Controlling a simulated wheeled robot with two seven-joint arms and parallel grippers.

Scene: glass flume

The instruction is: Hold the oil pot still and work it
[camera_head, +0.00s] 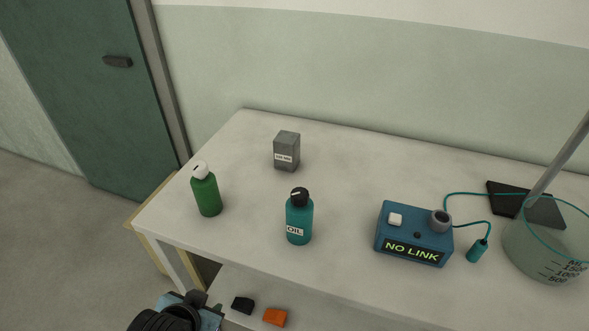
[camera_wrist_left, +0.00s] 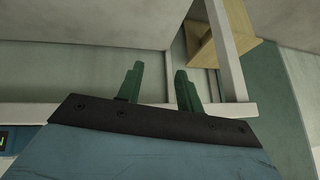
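The oil pot (camera_head: 299,222) is a teal bottle with a black cap and a white "OIL" label. It stands upright near the front of the white table (camera_head: 350,172), with nothing touching it. My left gripper (camera_head: 207,312) is low at the bottom of the head view, in front of the table and to the left of the pot. In the left wrist view its two green fingers (camera_wrist_left: 158,76) are apart with nothing between them. The oil pot is not seen in that view. My right gripper is not in view.
A green bottle (camera_head: 206,195) stands left of the pot, a grey box (camera_head: 287,152) behind it. A blue "NO LINK" device (camera_head: 413,236) and a glass beaker (camera_head: 545,247) are right. Black (camera_head: 243,305) and orange (camera_head: 275,317) blocks lie below the tabletop.

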